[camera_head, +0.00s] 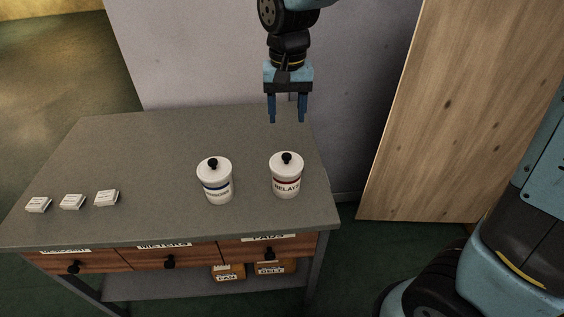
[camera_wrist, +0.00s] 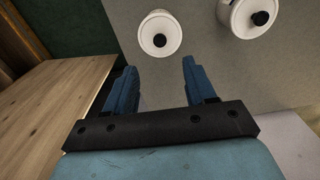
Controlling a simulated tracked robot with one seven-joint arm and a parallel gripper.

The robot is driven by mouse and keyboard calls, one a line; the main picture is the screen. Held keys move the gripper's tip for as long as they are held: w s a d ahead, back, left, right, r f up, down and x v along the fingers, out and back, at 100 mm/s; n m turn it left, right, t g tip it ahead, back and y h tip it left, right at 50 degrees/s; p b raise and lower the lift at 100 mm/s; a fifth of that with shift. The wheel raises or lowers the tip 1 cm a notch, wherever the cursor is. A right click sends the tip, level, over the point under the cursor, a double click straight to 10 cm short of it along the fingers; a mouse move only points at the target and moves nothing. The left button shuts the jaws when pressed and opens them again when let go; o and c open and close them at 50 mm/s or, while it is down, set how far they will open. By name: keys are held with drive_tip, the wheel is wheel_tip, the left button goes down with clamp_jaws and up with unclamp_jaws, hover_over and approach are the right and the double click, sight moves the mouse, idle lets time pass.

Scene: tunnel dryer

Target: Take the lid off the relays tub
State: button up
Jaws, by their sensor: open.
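The relays tub (camera_head: 286,183) is a white tub with a red band and the label RELAYS. It stands upright on the right part of the grey table. Its white lid (camera_head: 286,161) with a black knob is on it. My gripper (camera_head: 287,120) is open and empty, above and behind the tub in the head view, apart from it. In the wrist view my gripper (camera_wrist: 158,75) points down with its two blue fingers apart. A white lid with a black knob (camera_wrist: 159,39), which looks like that of the relays tub, lies ahead of the fingers.
A second white lidded tub (camera_head: 215,185) with a blue band stands left of the relays tub. Several small white boxes (camera_head: 72,202) lie at the table's left. The grey table (camera_head: 150,150) is otherwise clear. A tall wooden panel (camera_head: 405,130) stands to the right.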

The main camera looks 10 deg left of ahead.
hover_over(286, 156)
wheel_tip(286, 156, down, 7)
drive_tip(key=shift+s+d+r, duration=0.1)
drive_tip(key=shift+s+r, duration=0.05)
drive_tip(key=shift+r, duration=0.05)
drive_tip(key=shift+w+f, duration=0.2)
drive_tip(key=shift+f, duration=2.75)
drive_tip(key=shift+c, duration=0.3)
clamp_jaws()
